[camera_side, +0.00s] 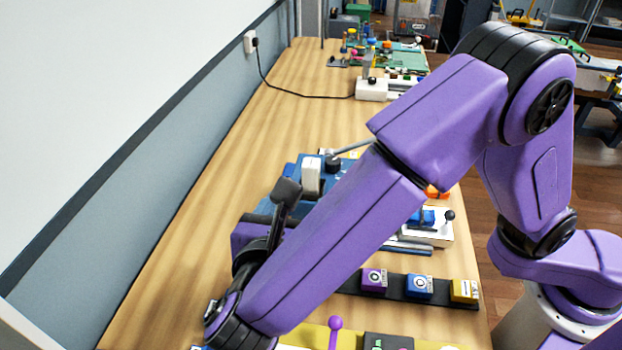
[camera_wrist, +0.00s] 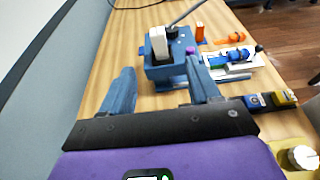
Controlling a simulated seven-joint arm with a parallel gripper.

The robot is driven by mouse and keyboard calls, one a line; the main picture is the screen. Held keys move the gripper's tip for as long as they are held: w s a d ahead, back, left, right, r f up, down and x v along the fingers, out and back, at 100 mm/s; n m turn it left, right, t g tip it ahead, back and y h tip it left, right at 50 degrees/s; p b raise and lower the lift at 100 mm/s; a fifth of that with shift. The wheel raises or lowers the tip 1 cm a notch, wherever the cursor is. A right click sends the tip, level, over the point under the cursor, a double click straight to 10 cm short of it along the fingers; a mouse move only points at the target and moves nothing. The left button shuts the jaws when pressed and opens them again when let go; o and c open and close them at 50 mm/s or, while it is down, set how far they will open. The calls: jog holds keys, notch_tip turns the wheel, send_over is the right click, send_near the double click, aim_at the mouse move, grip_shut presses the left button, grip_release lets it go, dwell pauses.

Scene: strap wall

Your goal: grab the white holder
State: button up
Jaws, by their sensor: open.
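The white holder (camera_side: 311,175) is a small upright white block at the near left part of a blue box (camera_wrist: 178,69). It also shows in the wrist view (camera_wrist: 159,42), beyond the fingertips and roughly centred between them. My gripper (camera_wrist: 160,74) is open, with its two blue-grey fingers apart and nothing between them. In the side view my gripper (camera_side: 291,204) is just in front of and to the left of the white holder, partly hidden by my forearm. The gap between fingers and holder is hard to judge there.
A black knob (camera_wrist: 172,32) with a grey rod stands right beside the holder. An orange block (camera_wrist: 200,32) and a white fixture with a blue part (camera_wrist: 235,62) lie to the right. A dark strip (camera_side: 400,295) bears coloured blocks. Bare wood (camera_side: 190,220) lies along the left wall.

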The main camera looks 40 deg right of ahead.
send_near(309, 169)
jog(key=x, duration=0.5)
jog(key=shift+s+d, duration=0.15)
jog(key=shift+s, duration=0.05)
jog(key=shift+x, duration=2.55)
jog(key=shift+w, duration=0.1)
grip_shut()
